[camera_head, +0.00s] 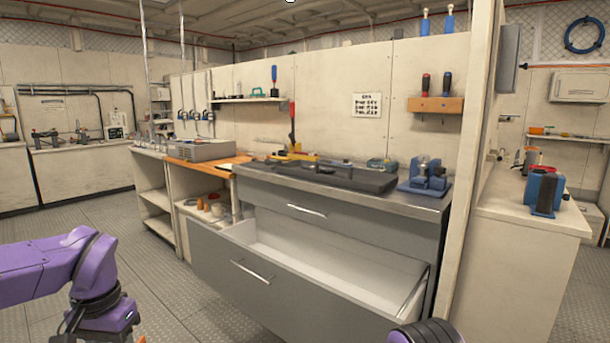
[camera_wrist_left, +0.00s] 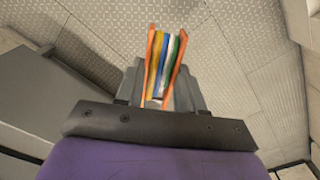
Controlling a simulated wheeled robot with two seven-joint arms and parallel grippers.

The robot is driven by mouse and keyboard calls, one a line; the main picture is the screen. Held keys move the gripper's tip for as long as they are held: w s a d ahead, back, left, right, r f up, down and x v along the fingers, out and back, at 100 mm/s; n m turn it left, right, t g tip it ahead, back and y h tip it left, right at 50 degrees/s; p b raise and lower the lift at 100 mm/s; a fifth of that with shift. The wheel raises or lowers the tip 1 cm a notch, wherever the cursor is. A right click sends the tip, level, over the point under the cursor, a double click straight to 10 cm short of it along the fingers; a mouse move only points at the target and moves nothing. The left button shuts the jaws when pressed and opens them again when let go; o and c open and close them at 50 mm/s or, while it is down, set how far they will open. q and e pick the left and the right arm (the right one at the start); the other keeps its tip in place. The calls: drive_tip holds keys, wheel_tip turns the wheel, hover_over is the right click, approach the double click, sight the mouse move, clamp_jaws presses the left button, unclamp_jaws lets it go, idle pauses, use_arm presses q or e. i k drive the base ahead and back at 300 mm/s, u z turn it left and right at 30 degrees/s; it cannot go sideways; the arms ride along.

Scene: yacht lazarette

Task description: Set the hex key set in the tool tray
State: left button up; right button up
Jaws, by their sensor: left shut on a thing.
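The hex key set (camera_wrist_left: 165,62) shows in the left wrist view as upright strips of orange, yellow, blue, white and green. My left gripper (camera_wrist_left: 160,88) is shut on it, with a grey finger on each side, above the metal floor. In the head view my left arm is at the lower left, and its fingers are out of frame. A long dark grey tray (camera_head: 365,181), which looks like the tool tray, lies on the grey workbench top with dark items at its left part. My right gripper is out of view.
An open, empty-looking drawer (camera_head: 318,262) juts from the workbench toward me. A blue device (camera_head: 427,177) stands right of the tray. A yellow-and-red tool (camera_head: 293,145) stands behind it. A partition post (camera_head: 470,170) rises at the right. The floor at left is clear.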

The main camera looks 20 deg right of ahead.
sight(369, 180)
drive_tip(key=z, duration=0.4)
drive_tip(key=i, duration=0.65)
drive_tip(key=z, duration=0.7)
